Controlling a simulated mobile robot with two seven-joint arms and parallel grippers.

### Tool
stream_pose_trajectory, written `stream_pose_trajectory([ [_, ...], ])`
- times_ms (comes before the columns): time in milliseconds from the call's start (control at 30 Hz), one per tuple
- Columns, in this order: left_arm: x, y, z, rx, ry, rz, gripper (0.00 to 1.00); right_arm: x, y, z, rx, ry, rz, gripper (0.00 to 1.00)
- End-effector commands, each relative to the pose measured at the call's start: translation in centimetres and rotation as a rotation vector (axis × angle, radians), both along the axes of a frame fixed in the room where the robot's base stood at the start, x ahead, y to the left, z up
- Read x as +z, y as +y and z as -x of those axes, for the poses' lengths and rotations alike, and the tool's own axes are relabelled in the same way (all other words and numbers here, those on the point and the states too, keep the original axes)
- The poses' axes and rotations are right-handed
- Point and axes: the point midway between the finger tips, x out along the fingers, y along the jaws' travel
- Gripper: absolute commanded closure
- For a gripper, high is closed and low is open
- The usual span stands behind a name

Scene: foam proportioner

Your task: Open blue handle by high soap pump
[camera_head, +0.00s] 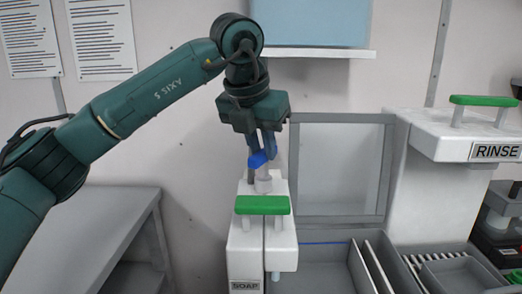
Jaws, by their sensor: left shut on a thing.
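The blue handle (258,159) is a small tilted blue piece above a pale cylindrical fitting on top of the white soap pump (247,245), which is labelled SOAP. My left gripper (264,147) points down from above, with its fingers closed at the blue handle. The fingers hide part of the handle, and a blue tint also shows between them. The soap pump also carries a green handle (262,205) at its front, below and apart from my gripper. My right gripper is not in view.
A white RINSE unit (463,137) with its own green handle (485,100) stands at the right. A grey sink with racks (325,265) lies below. A grey table (90,212) is at the left. A shelf (318,53) with a light-blue box hangs above.

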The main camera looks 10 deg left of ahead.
Motion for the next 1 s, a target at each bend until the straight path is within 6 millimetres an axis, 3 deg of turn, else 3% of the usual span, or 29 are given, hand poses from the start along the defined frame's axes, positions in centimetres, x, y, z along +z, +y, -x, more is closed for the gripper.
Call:
stream_pose_trajectory([
  [500, -0.01, -0.27, 0.02, 0.392, 0.000, 0.000, 1.00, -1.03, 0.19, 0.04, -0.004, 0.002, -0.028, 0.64],
  [1000, 0.04, -0.30, 0.00, 0.499, 0.000, 0.001, 1.00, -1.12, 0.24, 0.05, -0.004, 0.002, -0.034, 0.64],
])
